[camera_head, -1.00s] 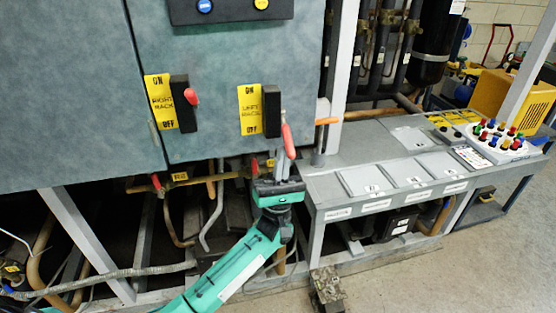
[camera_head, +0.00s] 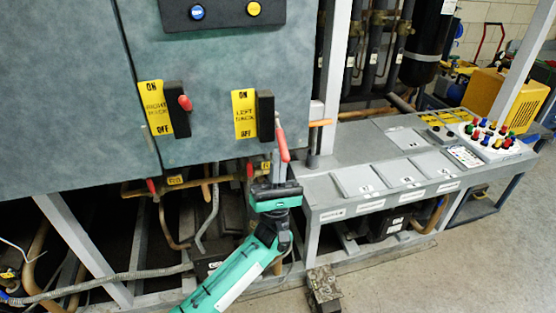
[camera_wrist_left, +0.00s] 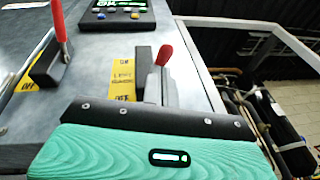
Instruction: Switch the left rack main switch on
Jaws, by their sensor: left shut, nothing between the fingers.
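The left rack main switch (camera_head: 265,115) is a black block on the grey cabinet, beside a yellow LEFT RACK label (camera_head: 244,114) with ON at the top and OFF at the bottom. Its red handle (camera_head: 282,146) points down, toward the OFF end. My left gripper (camera_head: 277,160) is just below the switch, shut and empty, its fingertips close to the handle. In the left wrist view the red handle (camera_wrist_left: 163,54) rises just beyond the fingers (camera_wrist_left: 162,84); I cannot tell whether they touch. My right gripper is not in view.
The right rack switch (camera_head: 176,108) with its red handle stands to the left. A grey bench (camera_head: 345,155) juts out at the right. Pipes run below the cabinet.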

